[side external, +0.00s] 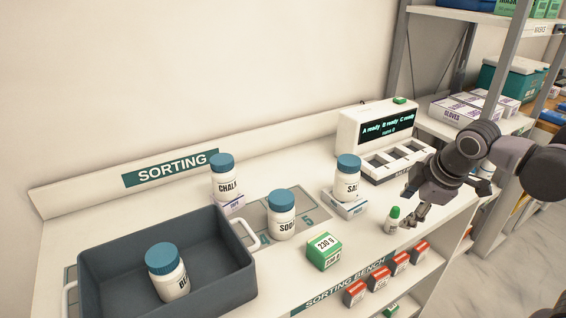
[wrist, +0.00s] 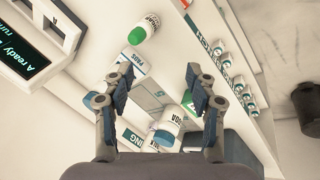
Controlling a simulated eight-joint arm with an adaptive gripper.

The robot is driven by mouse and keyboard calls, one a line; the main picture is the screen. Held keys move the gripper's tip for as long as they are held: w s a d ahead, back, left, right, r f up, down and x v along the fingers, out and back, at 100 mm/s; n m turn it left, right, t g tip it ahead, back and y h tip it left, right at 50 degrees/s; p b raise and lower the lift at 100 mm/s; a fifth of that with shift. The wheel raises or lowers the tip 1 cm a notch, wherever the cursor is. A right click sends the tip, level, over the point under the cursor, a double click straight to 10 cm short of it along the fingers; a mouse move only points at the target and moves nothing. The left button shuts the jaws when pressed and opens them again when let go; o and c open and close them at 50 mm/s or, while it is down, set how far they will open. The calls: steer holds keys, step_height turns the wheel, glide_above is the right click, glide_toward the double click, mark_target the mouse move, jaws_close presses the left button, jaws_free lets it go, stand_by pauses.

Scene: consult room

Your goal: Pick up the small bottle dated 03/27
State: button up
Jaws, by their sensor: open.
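A small white bottle with a green cap (side external: 392,220) stands on the bench near its front edge, beside my gripper. It also shows in the wrist view (wrist: 145,28), ahead of the fingers near the top; its printing is too small to read as a date. My gripper (side external: 417,211) is open and empty, with its fingers low and just right of the small bottle in the side view. In the wrist view my gripper's fingers (wrist: 157,87) are spread wide with nothing held between them.
Larger blue-capped bottles stand around: SALT (side external: 347,178) on a box, SODA (side external: 281,215), CHALK (side external: 224,178) on a box, and one inside the grey bin (side external: 226,283). A green 230 g box (side external: 324,251) lies left of the small bottle. A display machine (side external: 380,140) stands behind.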

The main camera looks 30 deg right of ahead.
mark_target(394, 213)
steer(key=shift+w+d+f+n+g+h, duration=0.55)
steer(key=shift+w+f+n, duration=0.35)
steer(key=shift+n, duration=1.25)
steer(key=shift+w+d+f+n+g+h, duration=0.6)
steer(key=shift+f+n, duration=0.45)
steer(key=shift+n, duration=1.05)
steer(key=shift+w+d+f+n+g+h, duration=0.5)
steer(key=shift+w+f+n, duration=0.45)
steer(key=shift+n, duration=1.2)
steer(key=shift+y, duration=0.25)
steer(key=x, duration=0.4)
steer(key=shift+w+a+f, duration=0.1)
steer(key=shift+w+a, duration=0.05)
steer(key=shift+w, duration=0.1)
steer(key=shift+f, duration=0.55)
steer(key=c, duration=1.2)
